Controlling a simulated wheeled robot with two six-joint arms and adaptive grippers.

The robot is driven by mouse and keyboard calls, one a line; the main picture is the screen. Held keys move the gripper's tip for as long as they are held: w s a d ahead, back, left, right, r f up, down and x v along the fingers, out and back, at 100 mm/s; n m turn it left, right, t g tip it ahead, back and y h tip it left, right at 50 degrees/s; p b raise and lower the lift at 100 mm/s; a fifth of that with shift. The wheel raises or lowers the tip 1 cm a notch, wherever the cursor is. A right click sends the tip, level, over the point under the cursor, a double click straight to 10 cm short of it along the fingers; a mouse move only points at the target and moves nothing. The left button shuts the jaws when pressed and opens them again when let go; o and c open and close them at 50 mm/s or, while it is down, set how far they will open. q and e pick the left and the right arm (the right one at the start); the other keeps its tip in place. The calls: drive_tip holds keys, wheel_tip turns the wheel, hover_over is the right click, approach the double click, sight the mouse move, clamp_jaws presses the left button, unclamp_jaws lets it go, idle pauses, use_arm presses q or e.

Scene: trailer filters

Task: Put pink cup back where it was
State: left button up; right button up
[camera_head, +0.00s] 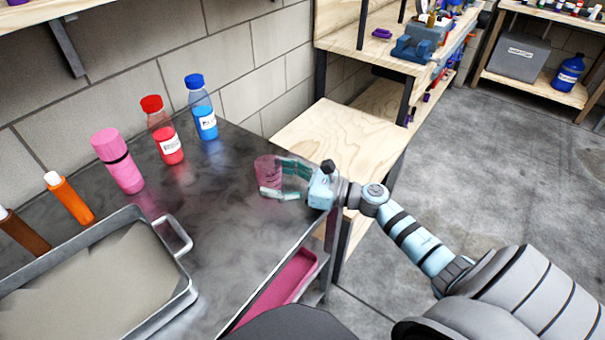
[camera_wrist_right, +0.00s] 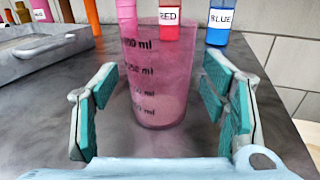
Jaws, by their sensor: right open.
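The pink cup (camera_head: 266,166) is a see-through measuring cup with dark marks. It stands upright on the dark metal table (camera_head: 225,235), near its right edge. My right gripper (camera_head: 280,179) is open at the cup, with its teal-padded fingers on either side of it. In the right wrist view the cup (camera_wrist_right: 160,75) stands between the open fingers (camera_wrist_right: 160,85), with a visible gap on both sides. My left gripper is not in view.
A metal tray (camera_head: 187,297) fills the table's near left. A pink bottle (camera_head: 119,161), red bottle (camera_head: 163,130), blue bottle (camera_head: 201,108) and orange bottle (camera_head: 69,198) stand along the wall. The table between tray and cup is clear. A wooden shelf (camera_head: 325,135) stands beyond.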

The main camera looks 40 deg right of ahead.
drive_tip(key=p+v, duration=0.1)
drive_tip(key=v, duration=0.8)
drive_tip(key=shift+s+d, duration=0.25)
drive_tip(key=shift+s, duration=0.1)
